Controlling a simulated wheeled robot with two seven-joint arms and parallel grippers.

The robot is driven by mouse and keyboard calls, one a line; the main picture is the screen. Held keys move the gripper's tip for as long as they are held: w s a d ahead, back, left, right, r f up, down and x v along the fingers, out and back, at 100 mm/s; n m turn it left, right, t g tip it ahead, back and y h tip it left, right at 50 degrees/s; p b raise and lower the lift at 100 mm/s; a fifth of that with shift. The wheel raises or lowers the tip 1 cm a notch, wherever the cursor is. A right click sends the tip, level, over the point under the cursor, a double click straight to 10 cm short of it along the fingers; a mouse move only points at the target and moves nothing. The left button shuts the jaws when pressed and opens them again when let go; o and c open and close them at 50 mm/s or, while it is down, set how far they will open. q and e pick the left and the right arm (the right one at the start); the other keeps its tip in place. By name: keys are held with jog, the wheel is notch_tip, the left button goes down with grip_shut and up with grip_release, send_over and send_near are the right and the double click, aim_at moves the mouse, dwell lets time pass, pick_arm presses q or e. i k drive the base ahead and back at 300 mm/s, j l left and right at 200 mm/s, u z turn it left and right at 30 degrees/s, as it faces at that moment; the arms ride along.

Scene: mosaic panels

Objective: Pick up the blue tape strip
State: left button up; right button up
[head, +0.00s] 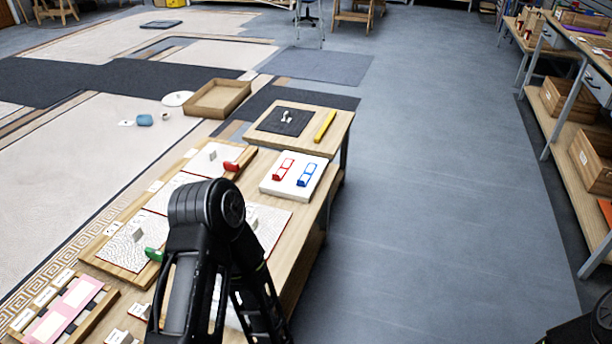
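A blue piece with white parts (307,174), which looks like the blue tape strip, lies on a white square board (275,188) on the wooden bench. A similar red piece (283,168) lies beside it on the left. My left arm rises from the bottom edge in front of the bench, its elbow left of and nearer than the white board. Its gripper cannot be made out. Only a dark piece of my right arm shows in the bottom right corner; its gripper is out of view. Neither gripper is seen touching the blue piece.
A raised wooden board (262,138) behind holds a dark mat and a yellow bar (325,126). Grey floor (430,200) is open to the right.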

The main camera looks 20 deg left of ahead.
aim_at(309, 171)
jog(key=i+u, duration=0.1)
jog(key=i, duration=1)
jog(key=i+u, duration=0.1)
jog(key=i, duration=1)
